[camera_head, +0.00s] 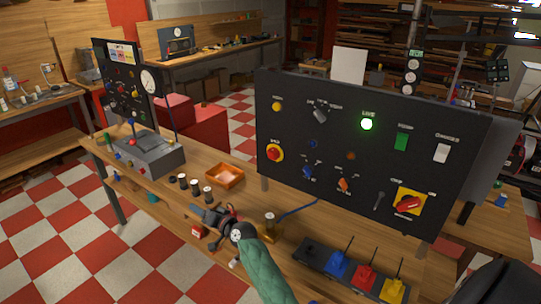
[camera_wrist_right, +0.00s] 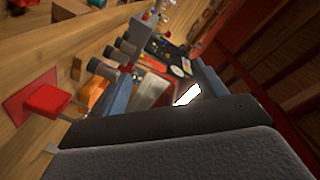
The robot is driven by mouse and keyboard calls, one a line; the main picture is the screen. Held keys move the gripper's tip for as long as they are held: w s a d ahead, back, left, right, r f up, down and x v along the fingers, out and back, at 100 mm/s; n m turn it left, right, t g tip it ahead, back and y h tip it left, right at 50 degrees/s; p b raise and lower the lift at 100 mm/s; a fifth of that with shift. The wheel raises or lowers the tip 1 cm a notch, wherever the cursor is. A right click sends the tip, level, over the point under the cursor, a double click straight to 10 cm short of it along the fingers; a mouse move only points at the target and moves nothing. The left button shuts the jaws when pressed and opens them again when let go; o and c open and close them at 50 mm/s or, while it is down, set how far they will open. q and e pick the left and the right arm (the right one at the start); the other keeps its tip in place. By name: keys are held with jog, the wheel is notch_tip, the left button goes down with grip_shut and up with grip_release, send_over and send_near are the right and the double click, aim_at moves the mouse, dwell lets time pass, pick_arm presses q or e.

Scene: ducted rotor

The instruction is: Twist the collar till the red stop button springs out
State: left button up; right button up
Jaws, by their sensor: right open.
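In the right wrist view a dark gripper part spans the middle, and the button cannot be made out. My left gripper is not in view.
The panel also bears a lit green lamp (camera_head: 367,124) and a red-and-yellow rotary switch (camera_head: 408,203). An orange tray (camera_head: 225,176), dark cylinders (camera_head: 195,187) and a red block (camera_head: 197,231) are near my right gripper. Coloured levers (camera_head: 365,276) stand at the front right.

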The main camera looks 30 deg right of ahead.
jog(key=w+d+r+m+t+h, duration=0.3)
jog(key=d+r+m+t+h, duration=0.2)
jog(key=d+r+m+h, duration=0.5)
jog(key=m+g+h, duration=0.8)
jog(key=m+h, duration=0.3)
jog(key=m, duration=0.7)
send_near(272, 157)
jog(key=p+x, duration=0.4)
jog(key=x, duration=0.4)
jog(key=shift+w+d, duration=0.4)
jog(key=shift+r, duration=0.1)
jog(key=c, duration=0.9)
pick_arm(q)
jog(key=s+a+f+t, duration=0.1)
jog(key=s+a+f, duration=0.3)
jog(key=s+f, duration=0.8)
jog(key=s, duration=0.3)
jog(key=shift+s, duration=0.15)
pick_arm(e)
jog(key=shift+c, duration=0.4)
